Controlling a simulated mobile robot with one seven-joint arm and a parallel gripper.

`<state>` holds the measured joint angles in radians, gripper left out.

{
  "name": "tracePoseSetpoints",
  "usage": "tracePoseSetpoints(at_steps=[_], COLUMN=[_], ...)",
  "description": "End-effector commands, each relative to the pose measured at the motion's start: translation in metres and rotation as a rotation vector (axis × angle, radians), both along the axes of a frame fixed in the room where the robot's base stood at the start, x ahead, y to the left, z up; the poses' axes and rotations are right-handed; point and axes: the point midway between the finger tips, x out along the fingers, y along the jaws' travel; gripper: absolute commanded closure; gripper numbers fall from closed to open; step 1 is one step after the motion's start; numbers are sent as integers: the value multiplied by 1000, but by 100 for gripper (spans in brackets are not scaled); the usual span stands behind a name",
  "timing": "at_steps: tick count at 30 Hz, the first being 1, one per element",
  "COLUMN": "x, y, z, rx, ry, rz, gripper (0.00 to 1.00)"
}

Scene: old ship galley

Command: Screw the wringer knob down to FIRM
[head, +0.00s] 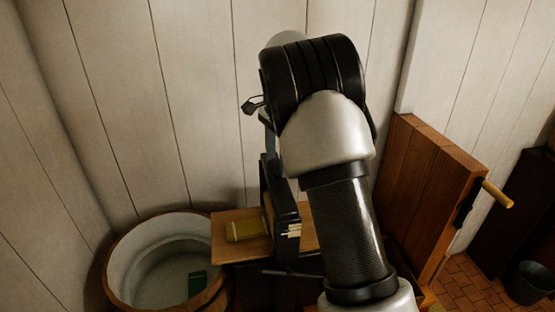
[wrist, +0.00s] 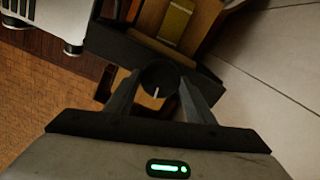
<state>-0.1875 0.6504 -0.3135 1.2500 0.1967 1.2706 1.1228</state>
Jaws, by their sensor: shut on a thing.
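The wringer knob (wrist: 160,72) shows in the wrist view as a dark round knob with a short white mark on its face. My gripper (wrist: 161,84) has one finger on each side of the knob and is shut on it. The white mark points towards the bottom of the picture. In the head view my arm hides the knob. The dark upright wringer frame (head: 284,205) stands left of my arm, with pale marks (head: 292,231) low on it. I cannot read any FIRM label.
A round wooden tub (head: 122,262) stands left of the wringer, with a green thing (head: 197,283) inside. A yellowish block or roller (head: 246,229) lies on a wooden board (head: 222,243). A wooden panel (head: 430,180) with a handle (head: 497,194) stands right. Plank walls close off the back.

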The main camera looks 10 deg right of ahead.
Motion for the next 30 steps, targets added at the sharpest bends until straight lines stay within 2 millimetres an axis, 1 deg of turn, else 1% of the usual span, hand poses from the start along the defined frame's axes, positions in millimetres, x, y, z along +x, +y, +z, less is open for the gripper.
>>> tracePoseSetpoints(at_steps=[3, 10, 26, 27, 29, 30], x=[0, 0, 0, 0, 0, 0], y=[1, 1, 0, 1, 0, 0], z=[-1, -1, -1, -1, -1, -1], rx=[1, 1, 1, 1, 1, 1], ry=[1, 1, 1, 1, 1, 1], rz=[-59, -130, -150, -150, -150, -150], gripper=[73, 73, 73, 44, 34, 32])
